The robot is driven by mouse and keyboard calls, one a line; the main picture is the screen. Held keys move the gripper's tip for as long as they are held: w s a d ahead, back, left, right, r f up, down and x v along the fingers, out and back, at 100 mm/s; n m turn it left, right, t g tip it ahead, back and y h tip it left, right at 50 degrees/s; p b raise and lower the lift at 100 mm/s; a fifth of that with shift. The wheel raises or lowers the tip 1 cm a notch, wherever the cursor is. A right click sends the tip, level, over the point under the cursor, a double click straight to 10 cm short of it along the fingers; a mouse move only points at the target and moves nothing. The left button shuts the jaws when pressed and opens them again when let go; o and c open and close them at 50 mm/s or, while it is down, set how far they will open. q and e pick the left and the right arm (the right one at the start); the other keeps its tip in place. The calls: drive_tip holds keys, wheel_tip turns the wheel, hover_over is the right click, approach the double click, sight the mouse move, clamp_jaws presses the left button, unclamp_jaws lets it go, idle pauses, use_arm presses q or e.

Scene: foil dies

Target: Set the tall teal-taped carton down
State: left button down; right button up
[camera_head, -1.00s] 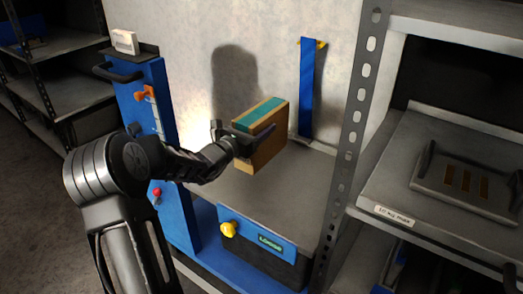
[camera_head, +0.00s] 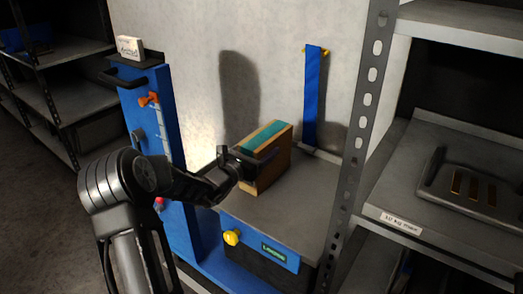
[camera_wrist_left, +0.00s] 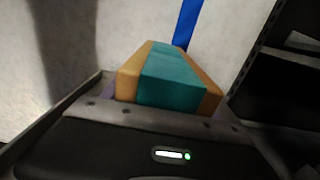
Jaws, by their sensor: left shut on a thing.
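The tall carton (camera_head: 270,160) is tan-brown with a teal tape strip along its top. It stands upright at the grey top (camera_head: 305,205) of the blue cabinet, near the wall. I cannot tell whether its base touches that surface. My left gripper (camera_head: 243,163) is shut on the carton at its near left side. In the left wrist view the carton's taped top (camera_wrist_left: 170,78) shows just beyond the gripper body, and its lower part is hidden. My right gripper is not in view.
A blue upright post (camera_head: 313,95) stands behind the carton. A perforated rack post (camera_head: 365,110) and shelf with a dark slotted tray (camera_head: 475,188) are at the right. A blue panel (camera_head: 155,120) with knobs stands at the left. The grey top is clear right of the carton.

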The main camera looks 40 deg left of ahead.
use_arm(q)
drive_tip(key=shift+r, duration=0.1)
drive_tip(key=shift+c, duration=1.1)
unclamp_jaws()
drive_tip(key=s+p, duration=0.1)
drive_tip(key=s, duration=1.1)
drive_tip(key=shift+d, duration=0.15)
